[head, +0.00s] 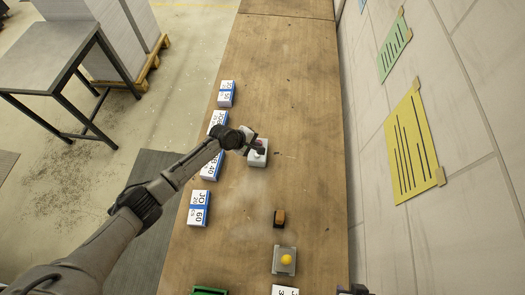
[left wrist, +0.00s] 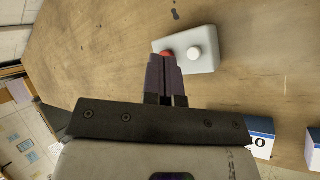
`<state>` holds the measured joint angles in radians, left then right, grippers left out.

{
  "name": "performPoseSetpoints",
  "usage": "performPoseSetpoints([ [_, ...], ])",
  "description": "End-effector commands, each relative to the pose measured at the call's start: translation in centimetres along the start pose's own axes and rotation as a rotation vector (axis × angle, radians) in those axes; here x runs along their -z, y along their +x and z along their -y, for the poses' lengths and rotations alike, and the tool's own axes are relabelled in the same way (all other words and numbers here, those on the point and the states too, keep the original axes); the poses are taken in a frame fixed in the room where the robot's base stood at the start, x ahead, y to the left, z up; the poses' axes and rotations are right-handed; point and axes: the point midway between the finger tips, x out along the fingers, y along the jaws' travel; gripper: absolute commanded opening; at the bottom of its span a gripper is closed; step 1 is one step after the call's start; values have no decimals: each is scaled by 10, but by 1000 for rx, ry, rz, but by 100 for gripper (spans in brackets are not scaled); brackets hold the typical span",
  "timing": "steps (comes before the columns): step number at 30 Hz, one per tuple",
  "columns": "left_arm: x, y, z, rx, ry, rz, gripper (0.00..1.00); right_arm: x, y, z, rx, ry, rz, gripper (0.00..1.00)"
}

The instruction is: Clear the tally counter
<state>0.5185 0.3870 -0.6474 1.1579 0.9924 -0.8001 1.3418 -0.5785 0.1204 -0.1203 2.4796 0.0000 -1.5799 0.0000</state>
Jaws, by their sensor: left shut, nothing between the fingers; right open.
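The tally counter looks to be the small pale box (head: 258,158) on the wooden bench. In the left wrist view the box (left wrist: 206,62) shows a round white button (left wrist: 195,53) and a red button (left wrist: 166,53). My left gripper (head: 256,147) is shut and empty, pointing down over the box. In the left wrist view its fingertips (left wrist: 163,58) overlap the red button and partly hide it; I cannot tell whether they touch it. Dark tips of my right gripper (head: 352,290) show at the bottom edge of the head view, apart from the box.
Several white-and-blue labelled boxes (head: 198,208) line the bench's left side. A small brown block (head: 279,218) and a grey box with a yellow knob (head: 284,270) stand nearer. A green tray (head: 209,291) is at the bottom edge. The bench's far end (head: 285,50) is clear.

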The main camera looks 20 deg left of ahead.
Motion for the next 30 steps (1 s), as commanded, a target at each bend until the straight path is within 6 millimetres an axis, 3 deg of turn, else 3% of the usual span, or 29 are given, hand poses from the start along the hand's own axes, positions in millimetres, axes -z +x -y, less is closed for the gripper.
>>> performPoseSetpoints([
  [6, 0, -1, -14, -85, -288, 8, 0, -1, 0, 0, -1, -1, 2, 43],
  [12, 0, -1, -16, -96, -414, 13, 0, -1, 0, 0, -1, -1, 2, 43],
  [30, 1, 1, -15, -94, -444, 14, 0, -2, 2, 0, -1, -1, 2, 43],
])
